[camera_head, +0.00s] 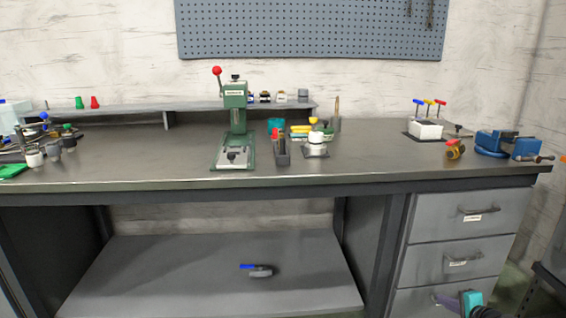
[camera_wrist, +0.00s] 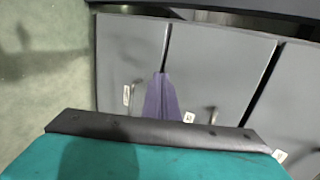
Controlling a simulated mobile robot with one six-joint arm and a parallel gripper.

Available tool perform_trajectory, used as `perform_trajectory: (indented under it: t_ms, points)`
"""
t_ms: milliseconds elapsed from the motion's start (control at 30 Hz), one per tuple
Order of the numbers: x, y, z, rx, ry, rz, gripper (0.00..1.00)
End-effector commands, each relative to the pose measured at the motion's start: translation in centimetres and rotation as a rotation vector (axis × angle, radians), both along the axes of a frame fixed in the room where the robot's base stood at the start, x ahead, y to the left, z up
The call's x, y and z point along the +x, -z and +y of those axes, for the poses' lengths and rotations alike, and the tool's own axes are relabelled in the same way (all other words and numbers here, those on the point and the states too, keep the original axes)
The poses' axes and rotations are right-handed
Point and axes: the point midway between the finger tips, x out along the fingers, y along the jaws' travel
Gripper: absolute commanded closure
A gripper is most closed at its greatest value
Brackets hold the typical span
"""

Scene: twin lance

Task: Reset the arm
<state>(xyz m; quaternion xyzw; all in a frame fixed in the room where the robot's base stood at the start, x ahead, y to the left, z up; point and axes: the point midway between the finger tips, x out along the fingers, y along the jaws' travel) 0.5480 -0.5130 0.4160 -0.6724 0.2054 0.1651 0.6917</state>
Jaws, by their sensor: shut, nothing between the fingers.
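My gripper (camera_head: 438,299) shows at the bottom right of the head view, in front of the lowest drawer of the workbench. Its purple fingers point left and its teal body is partly cut off by the frame edge. In the wrist view the purple fingers (camera_wrist: 162,80) are together and empty, beyond the teal housing and its dark edge. They point toward the grey drawer fronts (camera_wrist: 215,65). I cannot tell whether the fingertips touch a drawer. The rest of my arm is mostly out of view.
The workbench (camera_head: 370,150) carries a green press (camera_head: 236,125), a blue vise (camera_head: 508,145) and a white holder (camera_head: 425,129) with coloured handles. A blue-handled item (camera_head: 258,270) lies on the lower shelf (camera_head: 190,275). A dark unit (camera_head: 550,275) stands at the right edge.

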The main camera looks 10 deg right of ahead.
Motion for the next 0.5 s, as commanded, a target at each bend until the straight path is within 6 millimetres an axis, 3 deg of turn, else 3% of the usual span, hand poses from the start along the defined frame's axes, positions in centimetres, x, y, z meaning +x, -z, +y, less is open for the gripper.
perform_trajectory:
  t_ms: [33, 200, 500]
  points:
    - [1.2, -0.8, 1.5, 0.008, -0.027, 0.004, 1.00]
    - [4.8, -1.2, 7.0, 0.036, -0.114, 0.023, 1.00]
    - [8.9, -0.7, 17.8, 0.073, -0.278, 0.087, 1.00]
